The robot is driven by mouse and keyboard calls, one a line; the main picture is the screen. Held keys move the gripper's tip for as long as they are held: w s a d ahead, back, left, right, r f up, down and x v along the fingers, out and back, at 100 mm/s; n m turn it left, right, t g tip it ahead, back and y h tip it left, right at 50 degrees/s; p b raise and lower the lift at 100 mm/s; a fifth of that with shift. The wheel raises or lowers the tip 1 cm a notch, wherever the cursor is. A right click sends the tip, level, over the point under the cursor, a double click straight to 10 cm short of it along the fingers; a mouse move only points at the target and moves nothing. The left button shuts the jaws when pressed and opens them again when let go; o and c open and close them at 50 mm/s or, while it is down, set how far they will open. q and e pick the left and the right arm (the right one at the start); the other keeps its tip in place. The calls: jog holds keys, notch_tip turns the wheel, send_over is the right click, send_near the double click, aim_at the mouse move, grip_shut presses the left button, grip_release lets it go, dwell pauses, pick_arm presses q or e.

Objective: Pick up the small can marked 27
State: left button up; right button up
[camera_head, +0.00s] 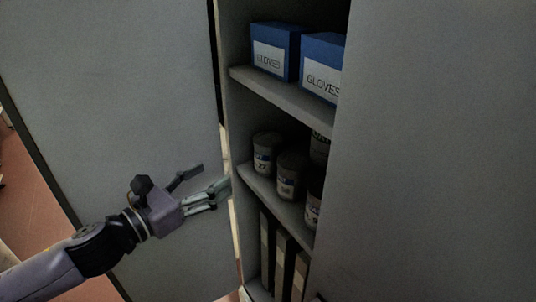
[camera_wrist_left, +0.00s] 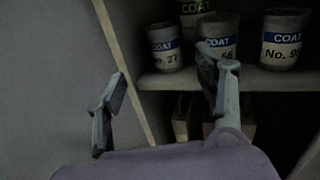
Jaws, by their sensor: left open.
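The small can marked 27 (camera_head: 264,155) stands upright at the left end of the middle cabinet shelf. It is pale with a blue band, and in the left wrist view the can (camera_wrist_left: 165,50) reads COAT with 27 below. My left gripper (camera_head: 210,179) is open and empty, in front of the cabinet opening, left of and a little below the can, not touching it. In the left wrist view the left gripper (camera_wrist_left: 164,76) has its fingers spread, with the can beyond and between them. My right gripper is not in view.
A similar can (camera_head: 291,176) stands close to its right; the right finger partly hides it in the wrist view. A can marked No. 95 or similar (camera_wrist_left: 283,40) is farther right. Blue GLOVES boxes (camera_head: 273,52) sit above. A cabinet door (camera_head: 130,90) is at left, grey panel (camera_head: 435,150) at right.

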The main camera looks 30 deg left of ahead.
pick_arm(q)
send_near(267, 139)
jog(key=f, duration=0.1)
jog(key=shift+w+d+m+p, duration=0.2)
jog(key=shift+w+m+p, duration=0.1)
jog(key=shift+w, duration=0.9)
jog(key=shift+w+d+p, duration=0.15)
jog(key=shift+w+p, duration=0.15)
jog(key=shift+w, duration=0.4)
jog(key=shift+w+d+f, duration=0.1)
jog(key=shift+w+d, duration=0.05)
jog(key=shift+w, duration=0.2)
jog(key=shift+w+d+p, duration=0.1)
jog(key=shift+w+p, duration=0.3)
jog(key=shift+p, duration=0.05)
jog(key=p+x, duration=0.1)
jog(key=x, duration=0.1)
jog(key=p+x, duration=0.1)
jog(key=x, duration=0.1)
jog(key=shift+d+r, duration=0.1)
jog(key=shift+r, duration=0.15)
jog(key=shift+w+d+f, duration=0.1)
jog(key=shift+w+f, duration=0.05)
jog(key=shift+w, duration=0.1)
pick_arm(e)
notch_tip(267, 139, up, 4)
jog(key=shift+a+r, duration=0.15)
